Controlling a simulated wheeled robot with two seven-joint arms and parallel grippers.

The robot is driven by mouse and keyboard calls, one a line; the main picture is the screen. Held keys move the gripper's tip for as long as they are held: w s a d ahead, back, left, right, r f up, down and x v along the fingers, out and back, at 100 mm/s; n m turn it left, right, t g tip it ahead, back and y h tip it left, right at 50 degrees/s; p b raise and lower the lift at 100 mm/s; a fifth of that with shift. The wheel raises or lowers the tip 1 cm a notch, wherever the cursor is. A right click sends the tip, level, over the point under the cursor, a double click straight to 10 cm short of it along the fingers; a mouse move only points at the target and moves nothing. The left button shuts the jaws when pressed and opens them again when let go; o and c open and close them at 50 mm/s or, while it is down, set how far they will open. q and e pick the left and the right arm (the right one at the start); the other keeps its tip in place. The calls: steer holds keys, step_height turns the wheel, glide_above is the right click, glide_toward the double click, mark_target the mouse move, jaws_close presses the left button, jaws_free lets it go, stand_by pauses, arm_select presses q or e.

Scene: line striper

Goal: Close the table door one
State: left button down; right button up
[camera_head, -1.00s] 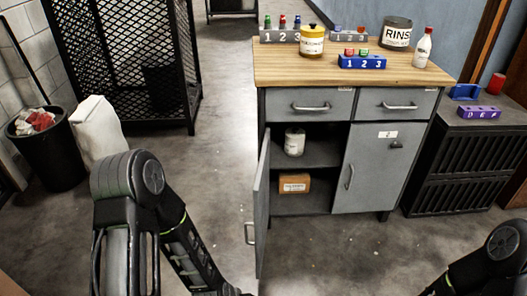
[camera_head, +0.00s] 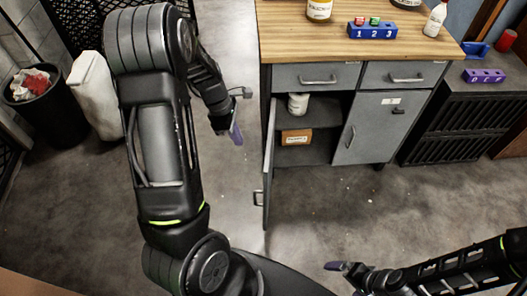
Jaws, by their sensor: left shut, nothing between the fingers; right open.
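The grey table (camera_head: 320,76) has a wooden top. Its left door (camera_head: 268,165) stands wide open, swung out toward me and seen nearly edge-on, with its handle (camera_head: 257,198) on the left side. The right door (camera_head: 378,128) is shut. I cannot tell which number the open door bears.
Inside the open compartment are a white can (camera_head: 298,103) and a brown box (camera_head: 296,136). A blue numbered block (camera_head: 376,31) and bottles stand on the tabletop. A trash bin (camera_head: 46,105) and white container (camera_head: 93,95) stand at left. The floor before the table is clear.

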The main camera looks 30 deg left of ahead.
arm_select(q)
steer(key=shift+f, duration=0.1)
steer(key=w+d+f, duration=0.3)
steer(key=d+f, duration=0.2)
steer(key=f, duration=0.4)
steer(key=shift+d+f, duration=0.3)
steer(key=shift+f, duration=0.05)
stand_by(0.5)
